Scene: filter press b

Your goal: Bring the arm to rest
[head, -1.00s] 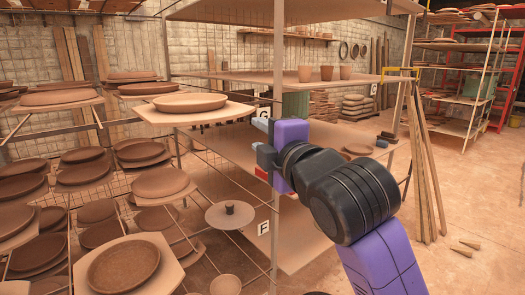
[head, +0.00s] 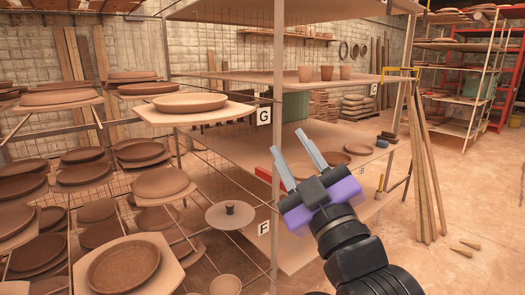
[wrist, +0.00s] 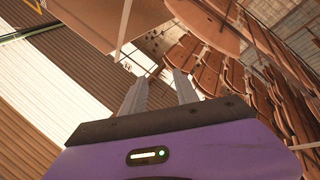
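My gripper (head: 296,163) is purple and black with two grey fingers. In the head view it points up and to the left, in front of the middle of the wooden shelf rack. The fingers are spread apart with nothing between them. In the wrist view the gripper's fingers (wrist: 160,88) also stand apart and empty. My black arm links lie below and to the right of it in the head view.
The shelf rack (head: 235,148) holds plates and cups, with tags G (head: 264,116) and F (head: 263,227). Racks of clay plates (head: 123,268) fill the left. Wooden planks (head: 422,165) lean at right. The floor (head: 460,215) at right is mostly clear.

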